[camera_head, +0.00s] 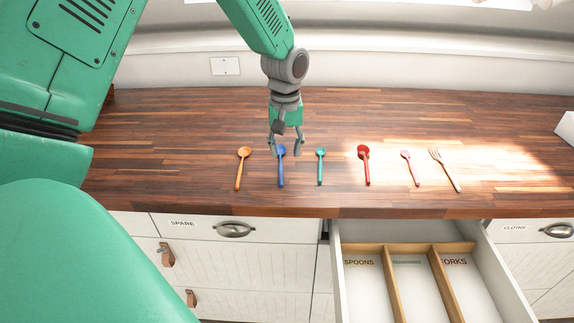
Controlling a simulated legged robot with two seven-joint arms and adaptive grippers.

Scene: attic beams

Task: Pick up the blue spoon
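The blue spoon (281,172) lies on the wooden counter with its handle pointing to the front edge. Its bowl end is up toward the back and partly covered by a finger of my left gripper. My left gripper (286,148) points down over the bowl end of the blue spoon, with its two fingers apart. The gap between the fingers shows counter, and nothing is held there. I cannot tell whether the fingers touch the counter. My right gripper is not in view.
An orange spoon (239,172) lies left of the blue one; a teal spoon (320,168), red spoon (366,168), pink spoon (412,171) and fork (448,173) lie right. Below, an open drawer (336,275) has labelled compartments. The counter's back left is clear.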

